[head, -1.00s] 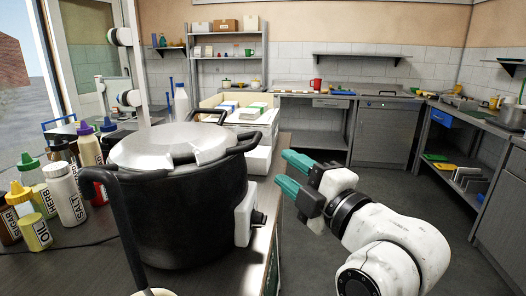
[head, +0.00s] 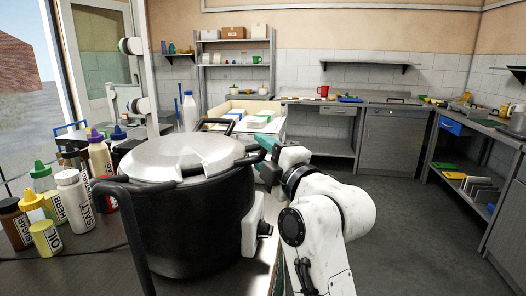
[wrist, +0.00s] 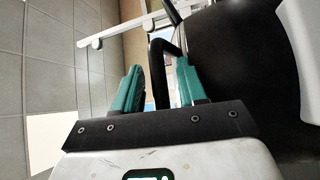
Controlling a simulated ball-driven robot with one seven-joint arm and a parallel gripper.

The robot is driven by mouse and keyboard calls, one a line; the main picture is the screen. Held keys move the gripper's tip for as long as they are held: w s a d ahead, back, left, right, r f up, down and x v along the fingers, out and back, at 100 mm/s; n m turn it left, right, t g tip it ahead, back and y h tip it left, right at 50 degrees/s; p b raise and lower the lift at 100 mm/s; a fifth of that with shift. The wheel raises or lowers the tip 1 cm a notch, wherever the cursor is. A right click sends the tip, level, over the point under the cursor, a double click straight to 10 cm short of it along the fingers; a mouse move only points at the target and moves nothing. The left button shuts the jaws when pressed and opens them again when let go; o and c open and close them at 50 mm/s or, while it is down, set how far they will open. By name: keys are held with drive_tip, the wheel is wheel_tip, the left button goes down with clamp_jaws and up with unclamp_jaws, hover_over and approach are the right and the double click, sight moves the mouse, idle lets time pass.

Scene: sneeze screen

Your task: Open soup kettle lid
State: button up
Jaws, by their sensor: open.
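The black soup kettle (head: 195,230) stands on the counter in the left of the head view. Its silver lid (head: 160,158) lies flat over the top, closed. A black handle (head: 248,157) sticks out at the lid's right side. My gripper (head: 264,158) is at that handle, right of the kettle, and its fingertips are partly hidden there. In the wrist view my gripper (wrist: 157,80) has its teal fingers apart. A bent black bar (wrist: 158,72) shows between them, and the dark kettle side (wrist: 245,65) fills the right. I cannot tell whether a finger touches the bar.
Several bottles, among them a salt bottle (head: 73,190) and an oil bottle (head: 45,238), stand left of the kettle. A white bottle (head: 189,110) and an open box (head: 240,120) are behind it. Open floor (head: 400,225) lies to the right.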

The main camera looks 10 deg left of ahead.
clamp_jaws()
idle(0.3)
idle(0.3)
